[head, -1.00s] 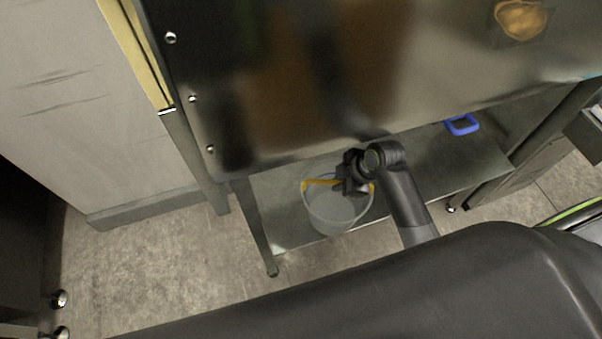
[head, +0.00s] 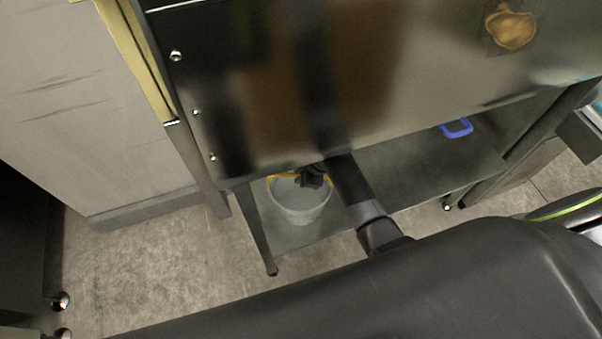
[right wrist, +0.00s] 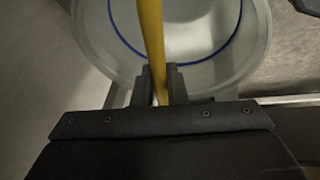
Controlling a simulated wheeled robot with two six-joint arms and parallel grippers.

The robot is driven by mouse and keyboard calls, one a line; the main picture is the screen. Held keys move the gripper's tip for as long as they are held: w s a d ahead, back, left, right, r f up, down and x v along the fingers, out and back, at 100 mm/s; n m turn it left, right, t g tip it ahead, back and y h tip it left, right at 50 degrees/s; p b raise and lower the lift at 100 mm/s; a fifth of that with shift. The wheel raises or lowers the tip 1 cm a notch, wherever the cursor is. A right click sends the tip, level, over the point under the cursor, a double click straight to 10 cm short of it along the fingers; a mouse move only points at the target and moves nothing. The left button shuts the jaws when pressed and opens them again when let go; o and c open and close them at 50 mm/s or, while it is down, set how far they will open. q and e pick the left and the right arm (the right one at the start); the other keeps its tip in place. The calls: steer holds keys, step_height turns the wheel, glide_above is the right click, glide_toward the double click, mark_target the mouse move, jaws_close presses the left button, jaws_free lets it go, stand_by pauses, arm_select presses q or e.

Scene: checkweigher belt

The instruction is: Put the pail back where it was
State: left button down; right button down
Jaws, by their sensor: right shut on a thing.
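The pail (head: 300,205) is a translucent whitish bucket with a yellow handle (head: 284,177). In the head view it is upright at the left end of the low shelf under the metal table. My right gripper (head: 313,178) is at the handle, partly under the tabletop edge. In the right wrist view the gripper (right wrist: 160,88) is shut on the yellow handle (right wrist: 151,35), with the pail (right wrist: 250,45) and a blue ring inside it beyond the fingers. I cannot tell whether the pail's bottom touches the shelf. My left gripper is not in view.
The lower shelf (head: 425,165) is bare to the right of the pail, with a blue-framed item (head: 456,128) farther back. A table leg (head: 257,230) stands close left of the pail. The steel tabletop (head: 400,60) overhangs the shelf.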

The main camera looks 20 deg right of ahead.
steer(key=c, duration=1.5)
jaws_free()
steer(key=shift+f, duration=0.1)
steer(key=shift+o, duration=0.2)
steer(key=shift+s+d+r, duration=0.1)
steer(key=shift+d+r, duration=0.05)
steer(key=shift+r, duration=0.4)
steer(key=shift+v, duration=1.25)
steer(key=s+d+b, duration=0.2)
steer(key=s+d, duration=0.6)
steer(key=shift+s+d+f, duration=0.15)
steer(key=shift+s+f, duration=0.05)
steer(key=shift+s, duration=0.05)
